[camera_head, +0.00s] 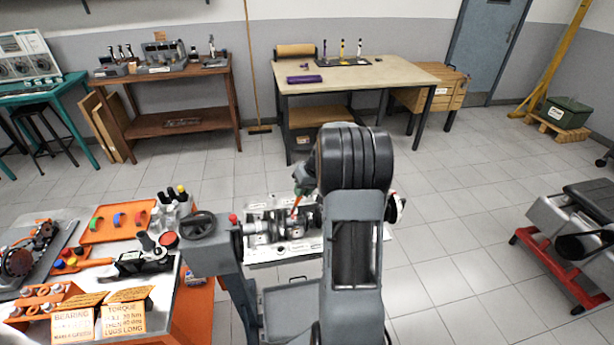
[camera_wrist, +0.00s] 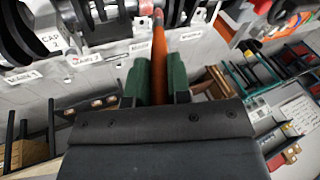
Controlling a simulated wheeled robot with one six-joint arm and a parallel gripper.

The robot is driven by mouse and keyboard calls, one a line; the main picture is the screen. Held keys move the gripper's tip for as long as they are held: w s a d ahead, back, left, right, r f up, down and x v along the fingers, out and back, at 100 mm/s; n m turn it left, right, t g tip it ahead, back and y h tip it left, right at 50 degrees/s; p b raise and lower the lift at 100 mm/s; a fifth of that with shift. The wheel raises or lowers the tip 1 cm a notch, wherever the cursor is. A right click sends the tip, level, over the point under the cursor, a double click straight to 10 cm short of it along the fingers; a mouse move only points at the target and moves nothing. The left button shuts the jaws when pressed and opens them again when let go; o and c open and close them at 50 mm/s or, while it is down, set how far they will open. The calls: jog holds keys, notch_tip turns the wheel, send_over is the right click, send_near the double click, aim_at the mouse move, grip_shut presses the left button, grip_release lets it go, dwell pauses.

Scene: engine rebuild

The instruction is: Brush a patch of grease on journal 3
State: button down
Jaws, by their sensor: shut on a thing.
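My gripper (camera_wrist: 159,75) has green fingers shut on the orange handle of a brush (camera_wrist: 160,40). In the head view the brush (camera_head: 296,205) points down at the crankshaft (camera_head: 268,232) on a pale stand, just below my gripper (camera_head: 302,187). In the wrist view the crankshaft's metal journals and webs (camera_wrist: 105,18) run along the top edge. The brush tip reaches close to them, but I cannot tell whether it touches. Small white tags line the stand's edge; their text is mostly too blurred to read, so I cannot single out journal 3. No grease patch is discernible.
An orange-topped bench (camera_head: 190,310) with trays, bottles and signs is at left. A wooden-topped table (camera_head: 390,75) and a brown workbench (camera_head: 170,75) stand behind. The tiled floor between is clear.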

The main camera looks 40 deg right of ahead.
jog(key=shift+r+p, duration=1.4)
jog(key=shift+r, duration=1.35)
jog(key=shift+s+f, duration=0.1)
jog(key=shift+s+d+f+b, duration=0.3)
jog(key=shift+f+b, duration=0.1)
jog(key=shift+b, duration=0.15)
jog(key=shift+w+r+b, duration=0.15)
jog(key=shift+r+b, duration=0.05)
jog(key=shift+b, duration=0.4)
